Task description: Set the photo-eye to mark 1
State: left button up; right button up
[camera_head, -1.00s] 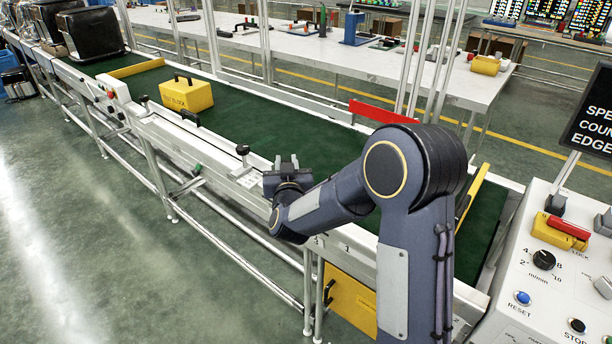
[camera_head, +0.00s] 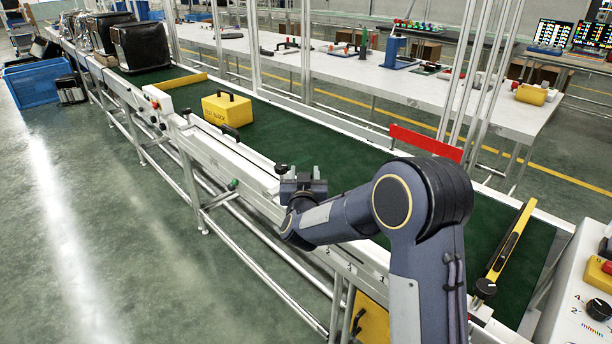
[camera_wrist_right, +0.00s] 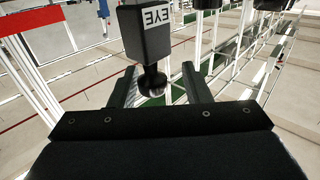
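The photo-eye is a black block marked EYE in the right wrist view (camera_wrist_right: 147,32), with a round black knob (camera_wrist_right: 152,84) on its near end. In the head view, its black knob (camera_head: 281,169) stands at the near rail of the green conveyor. My right gripper (camera_head: 304,174) is just right of the knob over this rail. In the wrist view, the fingers of the right gripper (camera_wrist_right: 160,78) are apart, with the knob between them in the picture, closer to the left finger. Contact is not visible. My left gripper is not in view.
A yellow block (camera_head: 227,108) sits on the green belt (camera_head: 310,140). A yellow-edged bar (camera_head: 511,240) crosses its right end. A red plate (camera_head: 426,143) stands at the far rail. A control panel (camera_head: 590,315) is at the lower right. Dark bins (camera_head: 140,47) are at the far left.

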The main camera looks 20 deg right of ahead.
jog(key=shift+s, duration=0.15)
jog(key=v, duration=0.7)
jog(key=shift+s, duration=0.3)
